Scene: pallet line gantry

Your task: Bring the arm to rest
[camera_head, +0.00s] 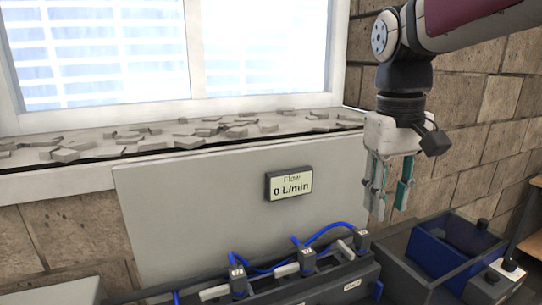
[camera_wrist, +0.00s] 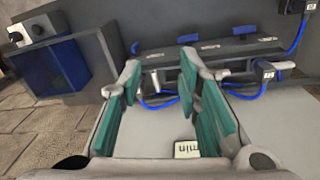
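My gripper (camera_head: 389,203) hangs from the arm at the right of the head view, fingers pointing down. Its two teal-padded fingers stand apart with nothing between them. In the wrist view my gripper (camera_wrist: 160,72) also shows a clear gap between its pads. It is in the air, above and in front of the black rail unit with blue hoses (camera_head: 325,278), and touches nothing that I can see. My arm comes in from the upper right.
A grey panel (camera_head: 200,205) carries a display (camera_head: 289,184) reading "Flow 0 L/min". A dark bin with blue inside (camera_head: 435,250) and a control box with knobs (camera_head: 497,278) stand at the lower right. Loose grey pieces (camera_head: 225,125) lie on the window sill.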

